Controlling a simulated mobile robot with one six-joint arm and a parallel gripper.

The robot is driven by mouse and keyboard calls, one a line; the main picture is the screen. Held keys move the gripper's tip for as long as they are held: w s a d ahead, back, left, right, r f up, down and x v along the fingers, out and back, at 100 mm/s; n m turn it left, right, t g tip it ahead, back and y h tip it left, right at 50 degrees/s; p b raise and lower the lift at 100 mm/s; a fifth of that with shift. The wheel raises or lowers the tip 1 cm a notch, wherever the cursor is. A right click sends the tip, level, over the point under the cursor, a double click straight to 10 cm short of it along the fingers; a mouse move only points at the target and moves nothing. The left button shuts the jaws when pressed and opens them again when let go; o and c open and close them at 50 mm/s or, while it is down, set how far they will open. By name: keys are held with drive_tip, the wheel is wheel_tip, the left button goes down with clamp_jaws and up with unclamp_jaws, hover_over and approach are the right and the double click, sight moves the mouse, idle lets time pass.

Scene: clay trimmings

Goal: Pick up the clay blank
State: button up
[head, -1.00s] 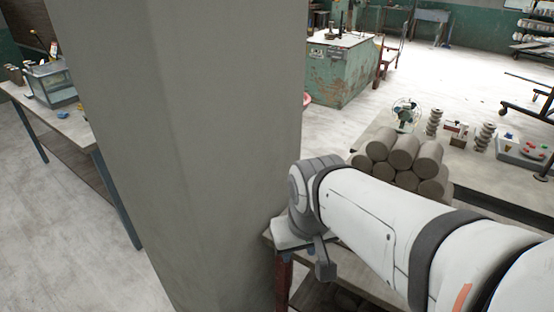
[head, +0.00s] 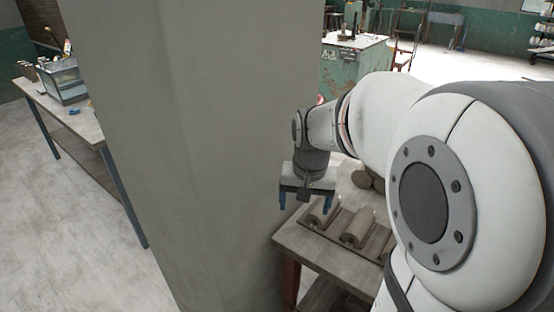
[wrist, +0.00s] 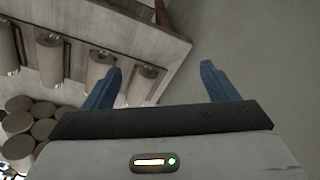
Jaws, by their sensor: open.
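Several grey-brown clay cylinders lie in a row on a table; the blank at the row's left end (head: 322,212) and another beside it (head: 357,228) show in the head view. The frames do not single out one as the task's blank. The wrist view shows the row at upper left, with one end cylinder (wrist: 143,84) nearest my gripper and another (wrist: 97,68) farther left. My gripper (head: 306,202) is open, blue fingers pointing down, above the table's left end. My arm hides the row's right part.
A thick grey pillar (head: 190,150) stands close to my gripper's left. A pile of clay cylinders (wrist: 30,128) lies beyond the row. A green cabinet (head: 350,70) stands behind.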

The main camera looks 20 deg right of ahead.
drive_tip(key=w+d+f+m+g+b, duration=0.1)
drive_tip(key=w+d+f+m, duration=0.3)
drive_tip(key=w+d+f, duration=0.4)
drive_tip(key=m+b, duration=0.1)
drive_tip(key=m, duration=0.1)
hover_over(319, 210)
drive_tip(key=shift+g, duration=0.3)
drive_tip(key=f, duration=0.4)
drive_tip(key=shift+s+d+f, duration=0.15)
drive_tip(key=shift+s+f, duration=0.05)
drive_tip(key=shift+s, duration=0.05)
drive_tip(key=shift+w+f, duration=0.1)
drive_tip(key=shift+f, duration=0.25)
drive_tip(key=f, duration=0.7)
drive_tip(key=shift+w+f, duration=0.1)
drive_tip(key=shift+w, duration=0.1)
drive_tip(key=c, duration=1.5)
